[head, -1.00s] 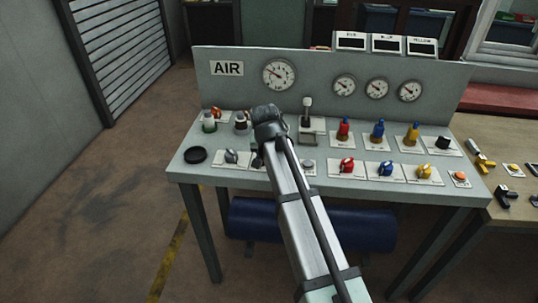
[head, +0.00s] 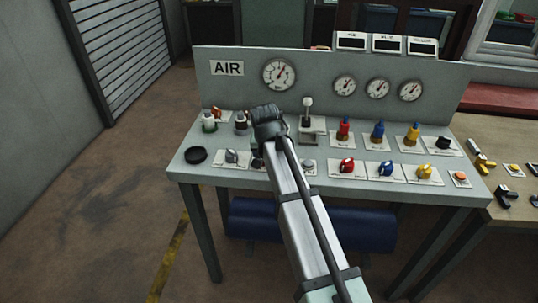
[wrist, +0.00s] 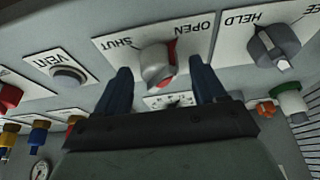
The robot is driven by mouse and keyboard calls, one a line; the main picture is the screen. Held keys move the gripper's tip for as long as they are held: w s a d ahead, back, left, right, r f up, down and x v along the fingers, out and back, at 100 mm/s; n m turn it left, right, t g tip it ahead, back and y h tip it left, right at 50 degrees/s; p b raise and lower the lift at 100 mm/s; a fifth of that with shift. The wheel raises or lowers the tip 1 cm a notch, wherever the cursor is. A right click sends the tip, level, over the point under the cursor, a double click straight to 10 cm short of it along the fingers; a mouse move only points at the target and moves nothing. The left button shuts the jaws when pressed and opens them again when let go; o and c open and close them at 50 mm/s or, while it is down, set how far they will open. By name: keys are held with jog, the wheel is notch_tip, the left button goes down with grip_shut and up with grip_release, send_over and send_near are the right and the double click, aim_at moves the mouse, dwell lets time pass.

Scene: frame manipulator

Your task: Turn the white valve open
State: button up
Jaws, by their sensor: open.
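The white valve (wrist: 154,65) is a round knob with a red mark, on a plate lettered SHUT and OPEN, which the wrist view shows upside down. Its red mark is on the side near the word OPEN. My gripper (wrist: 162,72) is open, with one dark finger on each side of the knob and a visible gap to both. I cannot tell how deep the fingertips reach around it. In the head view my arm hides the valve, and my gripper (head: 262,150) is down at the panel's front row.
The VENT button (wrist: 69,75) and the grey HELD knob (wrist: 274,45) flank the valve plate. The large AIR gauge (head: 279,74) points up and right. Red, blue and yellow valves (head: 386,168) stand to the right. A black dish (head: 196,155) lies at the left edge.

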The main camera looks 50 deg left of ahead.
jog(key=v, duration=1.3)
jog(key=shift+d+r, duration=0.2)
jog(key=shift+r, duration=0.05)
jog(key=shift+s, duration=0.1)
jog(key=d+f+g+h, duration=0.1)
jog(key=d+f+g, duration=0.1)
jog(key=d+f, duration=0.65)
jog(key=d+f+g, duration=0.2)
jog(key=d+f, duration=0.3)
jog(key=f, duration=0.7)
jog(key=w+d+f+m+g+h, duration=0.15)
jog(key=w+d+f, duration=0.35)
jog(key=d+f, duration=0.9)
jog(key=w+d+f+m+g+h, duration=0.15)
jog(key=w+d+f, duration=0.25)
jog(key=d+f, duration=0.95)
jog(key=s+d+f+m+g, duration=0.1)
jog(key=s+d+f+m, duration=0.1)
jog(key=s+d+f, duration=0.3)
jog(key=s+d+f+m+g, duration=0.1)
jog(key=s+d+f, duration=0.4)
jog(key=d, duration=0.9)
jog(key=s+d+f+m+g+y, duration=0.1)
jog(key=s+d+f, duration=0.4)
jog(key=s+d, duration=0.5)
jog(key=shift+f+m, duration=0.3)
jog(key=shift+m, duration=0.6)
